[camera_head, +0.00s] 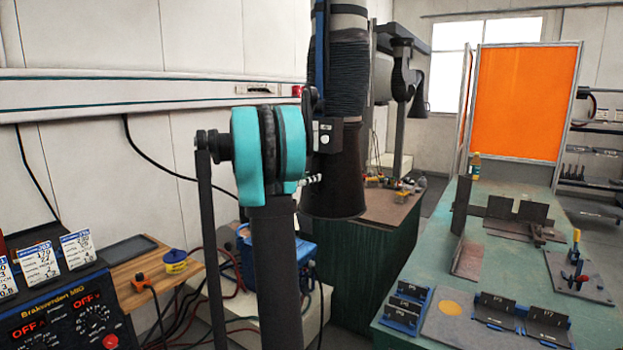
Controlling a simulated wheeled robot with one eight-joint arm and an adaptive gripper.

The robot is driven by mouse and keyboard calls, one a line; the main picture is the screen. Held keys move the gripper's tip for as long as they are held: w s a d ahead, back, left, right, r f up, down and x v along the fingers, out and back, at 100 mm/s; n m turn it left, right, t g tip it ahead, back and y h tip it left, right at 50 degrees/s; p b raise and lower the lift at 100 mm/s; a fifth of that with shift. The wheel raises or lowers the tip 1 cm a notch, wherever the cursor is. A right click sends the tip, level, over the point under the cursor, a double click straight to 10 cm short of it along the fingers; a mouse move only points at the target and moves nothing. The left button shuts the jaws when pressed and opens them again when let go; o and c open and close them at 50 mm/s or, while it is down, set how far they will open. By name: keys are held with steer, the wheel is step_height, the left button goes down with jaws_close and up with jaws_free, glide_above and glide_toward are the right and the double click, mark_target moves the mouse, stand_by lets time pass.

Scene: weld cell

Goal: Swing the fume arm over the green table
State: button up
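The near fume arm hangs at top centre, with a black ribbed hose (347,75) and a dark flared hood (334,185) pointing down. A small grey box with a light switch or button (326,136) sits on the hood's upper part. The hood is left of the green table (425,262), in front of a wooden-topped bench and not over the green top. My own arm, with a teal joint, stands in front and hides the hood's left side. I cannot make out my gripper; a small pale part beside the joint is too small to identify.
A second fume arm (401,82) hangs farther back. The green table carries steel plates, blue blocks (407,306), clamps (575,270) and a bottle (475,167). An orange screen (523,103) stands behind. A welding machine (75,315) is at lower left.

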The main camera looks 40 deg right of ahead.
steer(key=shift+w+d, duration=0.1)
steer(key=shift+d, duration=0.4)
jaws_close()
